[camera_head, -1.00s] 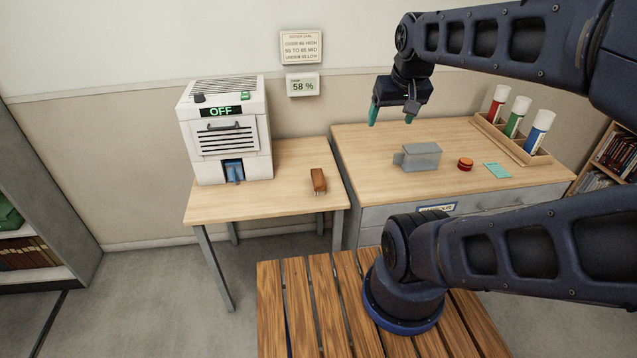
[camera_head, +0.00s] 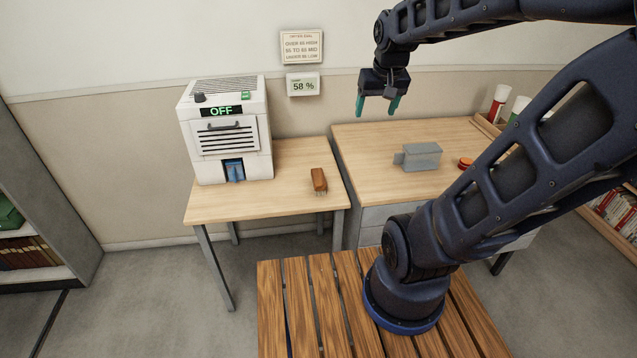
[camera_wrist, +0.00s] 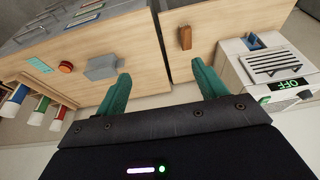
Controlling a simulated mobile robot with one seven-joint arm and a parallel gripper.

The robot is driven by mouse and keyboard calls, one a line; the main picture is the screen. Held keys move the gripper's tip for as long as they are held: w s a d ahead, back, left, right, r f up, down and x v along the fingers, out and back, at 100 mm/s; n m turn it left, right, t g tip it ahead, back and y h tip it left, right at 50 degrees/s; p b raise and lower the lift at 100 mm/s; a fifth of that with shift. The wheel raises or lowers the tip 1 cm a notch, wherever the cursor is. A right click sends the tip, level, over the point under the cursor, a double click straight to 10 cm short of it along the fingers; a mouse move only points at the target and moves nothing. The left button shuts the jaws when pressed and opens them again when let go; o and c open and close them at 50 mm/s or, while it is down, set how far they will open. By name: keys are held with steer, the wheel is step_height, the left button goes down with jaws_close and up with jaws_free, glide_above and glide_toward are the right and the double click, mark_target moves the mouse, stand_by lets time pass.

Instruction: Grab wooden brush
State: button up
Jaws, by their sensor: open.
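The wooden brush (camera_head: 319,180) is a small brown block with pale bristles beneath it. It lies near the front right of the small left table (camera_head: 260,202). It also shows in the wrist view (camera_wrist: 185,37), beyond the fingertips. My gripper (camera_head: 378,107) has teal fingers and is open and empty. It hangs in the air above the back of the right desk, to the right of the brush and well above it. In the wrist view my gripper (camera_wrist: 165,85) has its two fingers spread apart, with nothing between them.
A white machine (camera_head: 225,130) reading OFF stands left of the brush. On the right desk (camera_head: 365,150) are a grey box (camera_head: 420,157), a red round object (camera_head: 466,163) and a rack of coloured tubes (camera_head: 499,105). Signs hang on the wall. The table around the brush is clear.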

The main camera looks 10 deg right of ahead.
steer(key=w+a+f+g, duration=0.1)
steer(key=w+a+f, duration=0.1)
steer(key=w+f, duration=0.5)
steer(key=g, duration=0.3)
glide_above(318, 176)
steer(key=d, duration=0.1)
step_height(318, 176, down, 24)
steer(key=shift+w+d+f, duration=0.1)
steer(key=shift+w+f, duration=0.05)
steer(key=shift+f, duration=3.2)
steer(key=shift+a+f, duration=0.25)
steer(key=shift+f, duration=1.05)
steer(key=shift+a+f, duration=0.25)
steer(key=shift+f, duration=1)
steer(key=c, duration=1.1)
steer(key=shift+c, duration=0.2)
